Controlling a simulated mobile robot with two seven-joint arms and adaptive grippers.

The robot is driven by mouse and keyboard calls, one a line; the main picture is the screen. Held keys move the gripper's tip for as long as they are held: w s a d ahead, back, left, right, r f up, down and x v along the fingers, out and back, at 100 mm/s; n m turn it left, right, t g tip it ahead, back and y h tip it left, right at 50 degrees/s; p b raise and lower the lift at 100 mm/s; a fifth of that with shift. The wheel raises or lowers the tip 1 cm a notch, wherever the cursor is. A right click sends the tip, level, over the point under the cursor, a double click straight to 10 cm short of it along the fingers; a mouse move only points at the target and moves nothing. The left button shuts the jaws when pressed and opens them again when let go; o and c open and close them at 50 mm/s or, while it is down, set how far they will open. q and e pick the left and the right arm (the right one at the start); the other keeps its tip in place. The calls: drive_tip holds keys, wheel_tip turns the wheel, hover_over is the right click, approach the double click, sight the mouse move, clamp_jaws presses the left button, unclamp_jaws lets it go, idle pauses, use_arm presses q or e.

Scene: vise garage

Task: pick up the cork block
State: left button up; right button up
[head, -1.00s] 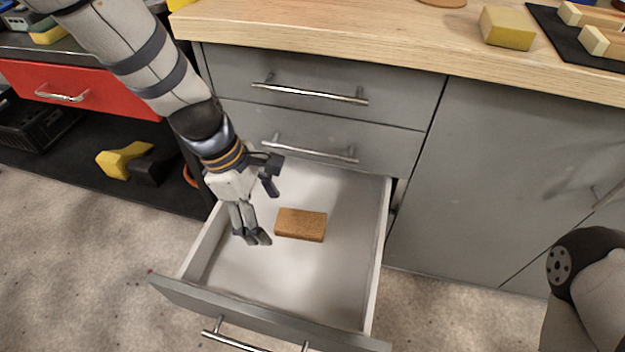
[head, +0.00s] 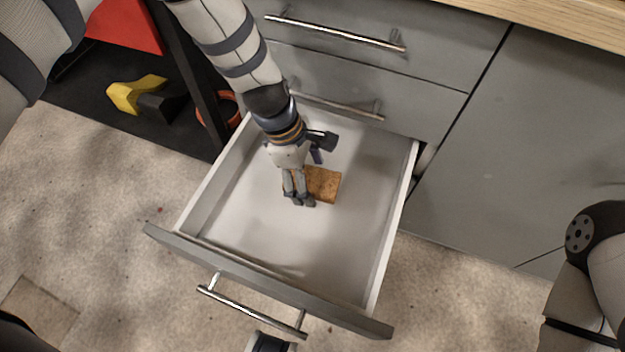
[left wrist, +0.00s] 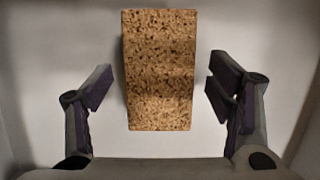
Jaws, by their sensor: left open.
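The cork block (head: 324,183) is a brown speckled slab lying on the white floor of the open bottom drawer (head: 270,245). My left gripper (head: 301,200) is down inside the drawer at the block and hides its left part in the head view. In the left wrist view the cork block (left wrist: 159,70) stands lengthwise between the two spread fingers of my left gripper (left wrist: 159,88), with a gap on each side. The fingers are open and do not touch it.
The drawer's front panel with its bar handle (head: 250,312) faces me, and its side walls rise around my gripper. Closed drawers (head: 375,65) are above. A yellow and black object (head: 145,97) lies on the dark shelf to the left.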

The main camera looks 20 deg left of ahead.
sight(317, 178)
use_arm(q)
drive_tip(key=shift+c, duration=0.6)
drive_tip(key=c, duration=1.1)
drive_tip(key=shift+r, duration=0.1)
drive_tip(key=shift+w+r, duration=0.1)
drive_tip(key=shift+r, duration=0.2)
wheel_tip(317, 178, up, 3)
drive_tip(key=shift+f+p, duration=0.1)
drive_tip(key=shift+p, duration=0.4)
drive_tip(key=s+d+r+p, duration=0.1)
drive_tip(key=s+r, duration=0.2)
drive_tip(key=s, duration=0.1)
drive_tip(key=s+d+r+p, duration=0.1)
drive_tip(key=s+d+r, duration=0.1)
drive_tip(key=s, duration=0.3)
drive_tip(key=s+d+r+p, duration=0.1)
drive_tip(key=s+r, duration=0.3)
drive_tip(key=shift+s+d+r, duration=0.2)
drive_tip(key=shift+d+r, duration=0.05)
use_arm(e)
drive_tip(key=r, duration=0.1)
drive_tip(key=w+r, duration=0.1)
drive_tip(key=r, duration=0.1)
drive_tip(key=shift+w+r+t, duration=0.25)
drive_tip(key=shift+w+t, duration=0.05)
drive_tip(key=shift+w, duration=0.1)
